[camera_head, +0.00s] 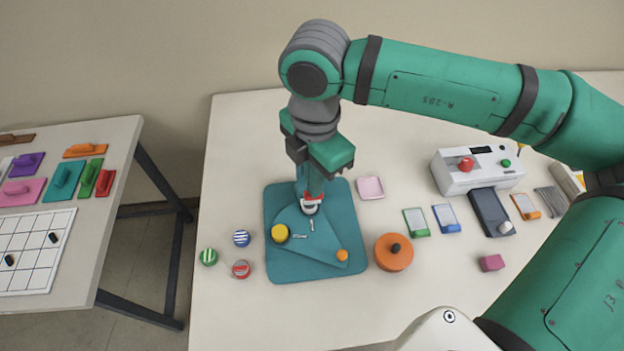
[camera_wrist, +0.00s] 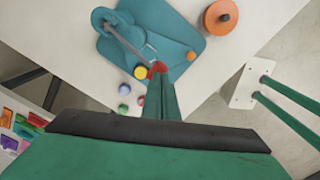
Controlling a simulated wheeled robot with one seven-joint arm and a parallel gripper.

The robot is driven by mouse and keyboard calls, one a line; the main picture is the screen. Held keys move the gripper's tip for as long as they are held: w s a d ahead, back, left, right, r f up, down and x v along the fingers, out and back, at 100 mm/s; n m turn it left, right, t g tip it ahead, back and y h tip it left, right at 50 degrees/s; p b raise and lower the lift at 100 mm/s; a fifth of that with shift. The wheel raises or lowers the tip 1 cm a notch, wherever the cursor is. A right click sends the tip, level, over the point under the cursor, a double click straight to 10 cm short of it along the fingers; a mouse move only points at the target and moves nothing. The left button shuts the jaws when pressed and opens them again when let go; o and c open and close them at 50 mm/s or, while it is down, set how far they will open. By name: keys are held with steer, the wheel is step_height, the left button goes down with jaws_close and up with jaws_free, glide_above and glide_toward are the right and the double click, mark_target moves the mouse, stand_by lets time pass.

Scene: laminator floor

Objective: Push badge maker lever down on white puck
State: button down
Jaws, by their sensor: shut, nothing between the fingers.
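The badge maker (camera_head: 290,250) is a teal press on a teal mat, with a yellow round piece (camera_head: 279,233) and an orange knob (camera_head: 342,255). In the wrist view, its grey lever (camera_wrist: 125,42) runs from a round teal post to a red knob (camera_wrist: 157,68). My gripper (camera_head: 312,188) points down over the back of the press, shut and empty. In the wrist view, its fingertips (camera_wrist: 160,82) are at the red knob; I cannot tell whether they touch. A pale piece (camera_head: 310,208) shows just below the fingers, but I cannot tell whether it is the white puck.
Blue (camera_head: 241,238), green (camera_head: 208,256) and red (camera_head: 240,269) striped badges lie left of the mat. An orange disc (camera_head: 394,252) with a dark knob stands right. A white laminator (camera_head: 478,170) is farther right.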

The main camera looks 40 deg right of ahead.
step_height(320, 180, down, 9)
steer(key=shift+r, duration=0.2)
stand_by(1.6)
steer(key=shift+r, duration=5.5)
